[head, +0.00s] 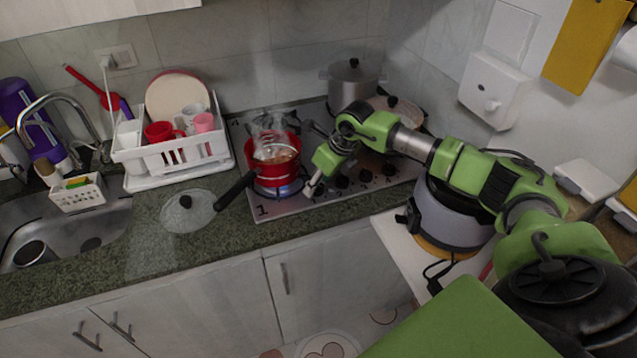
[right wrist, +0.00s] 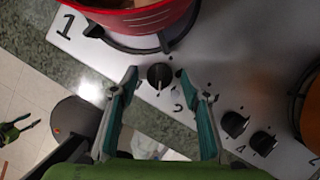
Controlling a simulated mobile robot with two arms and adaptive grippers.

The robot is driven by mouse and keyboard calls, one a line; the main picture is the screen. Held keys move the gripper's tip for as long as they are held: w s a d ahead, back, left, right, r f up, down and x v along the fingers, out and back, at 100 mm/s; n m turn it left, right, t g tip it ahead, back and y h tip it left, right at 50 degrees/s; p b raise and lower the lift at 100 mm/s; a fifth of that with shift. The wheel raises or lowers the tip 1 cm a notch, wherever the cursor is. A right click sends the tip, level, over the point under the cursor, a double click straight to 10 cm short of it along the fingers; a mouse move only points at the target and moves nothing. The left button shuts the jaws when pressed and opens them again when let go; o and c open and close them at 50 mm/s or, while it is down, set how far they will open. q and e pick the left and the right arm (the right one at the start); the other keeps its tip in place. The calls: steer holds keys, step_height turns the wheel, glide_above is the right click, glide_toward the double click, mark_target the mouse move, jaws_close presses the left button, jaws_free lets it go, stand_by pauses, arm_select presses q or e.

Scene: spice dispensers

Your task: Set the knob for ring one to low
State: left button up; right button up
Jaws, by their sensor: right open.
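The stove (head: 290,203) has a "1" at its front left corner. A red pot (head: 273,165) steams on the front left ring, with blue flame under it. My right gripper (head: 316,186) is low over the stove's front edge. In the right wrist view, its open fingers (right wrist: 157,80) are on either side of a round black knob (right wrist: 160,76), the one closest to the "1". A gap shows on each side of the knob. Its setting is too small to read. In the head view, the gripper seems to hide this knob.
More black knobs (right wrist: 234,124) sit to the right along the stove's front. The pot's black handle (head: 234,190) sticks out over the counter, near a glass lid (head: 187,210). A grey cooker (head: 450,215) stands right of the stove. A silver pot (head: 352,84) stands behind.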

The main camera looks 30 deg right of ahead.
steer(key=v, duration=1.1)
steer(key=shift+s, duration=0.15)
